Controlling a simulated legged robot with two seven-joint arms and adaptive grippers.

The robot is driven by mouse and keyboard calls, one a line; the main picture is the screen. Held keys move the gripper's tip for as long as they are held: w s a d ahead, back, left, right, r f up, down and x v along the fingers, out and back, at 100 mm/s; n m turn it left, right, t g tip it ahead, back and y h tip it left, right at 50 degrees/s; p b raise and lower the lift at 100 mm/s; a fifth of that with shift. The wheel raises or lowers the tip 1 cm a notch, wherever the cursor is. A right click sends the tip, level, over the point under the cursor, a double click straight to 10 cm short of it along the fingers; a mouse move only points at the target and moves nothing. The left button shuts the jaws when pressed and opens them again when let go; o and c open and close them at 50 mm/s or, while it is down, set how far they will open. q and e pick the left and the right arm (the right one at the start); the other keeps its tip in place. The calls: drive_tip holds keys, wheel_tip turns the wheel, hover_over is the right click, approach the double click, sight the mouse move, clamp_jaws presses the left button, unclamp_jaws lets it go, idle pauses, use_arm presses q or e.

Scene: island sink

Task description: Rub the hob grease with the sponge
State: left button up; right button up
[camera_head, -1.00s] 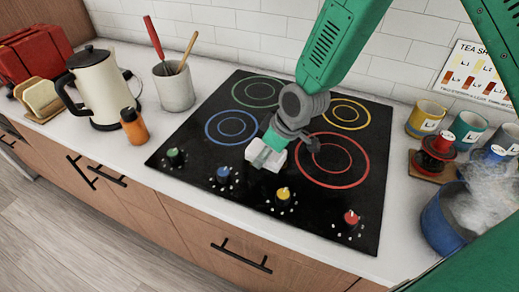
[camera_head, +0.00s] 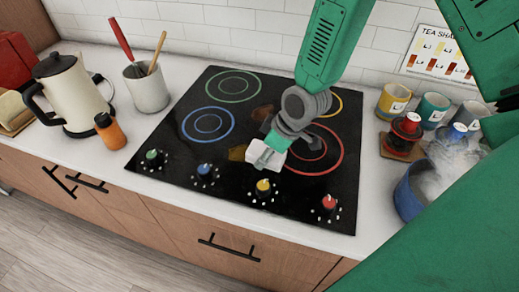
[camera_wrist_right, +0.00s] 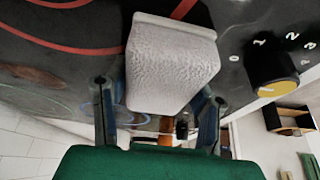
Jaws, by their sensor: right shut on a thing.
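The black hob (camera_head: 215,130) has colored rings and a row of knobs along its front. My right gripper (camera_head: 276,146) is over its middle, between the blue and red rings. It is shut on a pale, block-shaped sponge (camera_head: 264,157), just behind the yellow knob. In the right wrist view the sponge (camera_wrist_right: 170,62) sits between the two fingers; I cannot tell whether it touches the glass. A brown grease patch (camera_head: 238,153) lies just left of the sponge, and another (camera_head: 262,113) lies farther back, partly beside the gripper. My left gripper is not in view.
A steaming blue pot (camera_head: 408,192), a red-and-black item (camera_head: 404,135) and several mugs stand right of the hob. A utensil crock (camera_head: 147,90), an orange bottle (camera_head: 110,131) and a cream kettle (camera_head: 72,92) stand left. The yellow knob (camera_head: 263,186) rises close to the sponge.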

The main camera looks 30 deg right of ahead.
sight(242, 153)
drive_tip(key=shift+w+a, duration=0.25)
drive_tip(key=shift+a, duration=0.05)
drive_tip(key=shift+w+a, duration=0.45)
drive_tip(key=shift+w, duration=0.15)
drive_tip(key=shift+w+a, duration=0.85)
drive_tip(key=shift+w, duration=0.15)
drive_tip(key=shift+w+a, duration=0.8)
drive_tip(key=shift+w, duration=0.2)
drive_tip(key=shift+w+a, duration=1.05)
drive_tip(key=shift+w, duration=0.15)
drive_tip(key=shift+r+p, duration=0.1)
drive_tip(key=shift+p, duration=0.3)
drive_tip(key=shift+s+d, duration=0.15)
drive_tip(key=shift+s, duration=0.05)
drive_tip(key=shift+s+d+p, duration=0.55)
drive_tip(key=shift+s+d, duration=0.15)
drive_tip(key=shift+s, duration=0.2)
drive_tip(key=shift+s+d, duration=0.75)
drive_tip(key=shift+d, duration=0.05)
drive_tip(key=shift+s+d+f+p, duration=0.1)
drive_tip(key=shift+s+d+p, duration=0.2)
drive_tip(key=shift+s+d, duration=0.3)
drive_tip(key=shift+s+d+f+p, duration=0.1)
drive_tip(key=shift+s+d+p, duration=0.25)
drive_tip(key=shift+s, duration=0.45)
drive_tip(key=shift+s+d+f+p, duration=0.1)
drive_tip(key=shift+s+d+p, duration=0.15)
drive_tip(key=shift+s+d, duration=0.55)
drive_tip(key=shift+s, duration=0.15)
